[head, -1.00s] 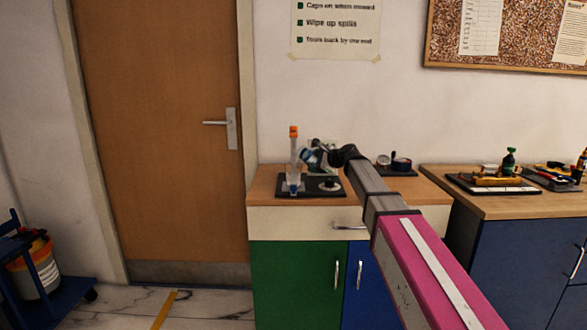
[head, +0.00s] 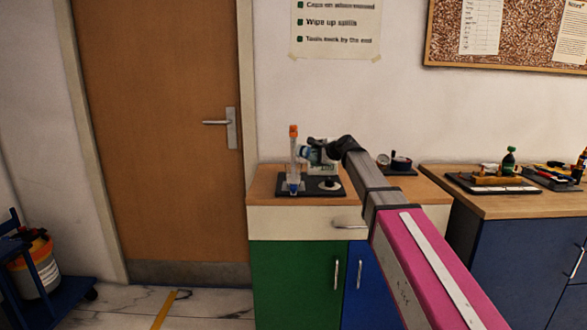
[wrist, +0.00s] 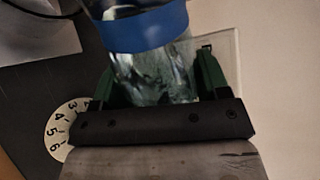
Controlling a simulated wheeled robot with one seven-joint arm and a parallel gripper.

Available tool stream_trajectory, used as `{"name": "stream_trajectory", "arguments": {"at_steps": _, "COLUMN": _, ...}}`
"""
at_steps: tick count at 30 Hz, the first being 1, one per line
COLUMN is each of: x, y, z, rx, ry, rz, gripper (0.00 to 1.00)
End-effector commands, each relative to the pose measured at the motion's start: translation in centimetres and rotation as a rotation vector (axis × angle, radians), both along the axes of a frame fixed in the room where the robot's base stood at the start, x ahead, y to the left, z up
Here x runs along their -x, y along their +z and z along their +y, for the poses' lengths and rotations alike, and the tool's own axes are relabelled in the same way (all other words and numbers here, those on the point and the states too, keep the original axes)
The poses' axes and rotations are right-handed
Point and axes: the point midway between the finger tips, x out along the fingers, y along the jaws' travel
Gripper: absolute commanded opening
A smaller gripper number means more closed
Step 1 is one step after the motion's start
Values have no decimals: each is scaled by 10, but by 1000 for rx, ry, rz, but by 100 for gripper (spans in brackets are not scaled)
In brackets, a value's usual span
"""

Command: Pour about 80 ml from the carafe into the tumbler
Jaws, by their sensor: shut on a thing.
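My gripper (head: 312,153) is shut on a clear glass vessel with a blue band, which looks like the carafe (head: 304,153). In the wrist view the carafe (wrist: 155,70) sits between the green fingers of my gripper (wrist: 160,85), with its blue band toward the top of the picture. My gripper holds it above the dark mat (head: 325,193), close to a tall clear column with an orange top (head: 294,145). I cannot make out the tumbler for certain; something clear and blue stands at the column's foot, too small to tell.
A dial with numbers (wrist: 62,128) lies on the mat. A white and green thing (head: 327,166) is partly hidden behind my gripper. Small items (head: 397,163) stand at the back right of the counter (head: 265,183). Another bench (head: 450,203) with tools is at right.

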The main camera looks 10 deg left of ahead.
Motion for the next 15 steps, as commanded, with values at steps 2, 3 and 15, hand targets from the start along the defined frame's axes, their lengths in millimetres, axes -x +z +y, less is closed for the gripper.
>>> {"name": "stream_trajectory", "arguments": {"at_steps": 2, "x": 0, "y": 2, "z": 0, "rx": 8, "ry": 0, "rz": -10, "gripper": 34}}
{"name": "stream_trajectory", "arguments": {"at_steps": 3, "x": 0, "y": 3, "z": 0, "rx": 14, "ry": 0, "rz": -16, "gripper": 34}}
{"name": "stream_trajectory", "arguments": {"at_steps": 15, "x": 1, "y": 7, "z": 1, "rx": 48, "ry": 0, "rz": -47, "gripper": 34}}
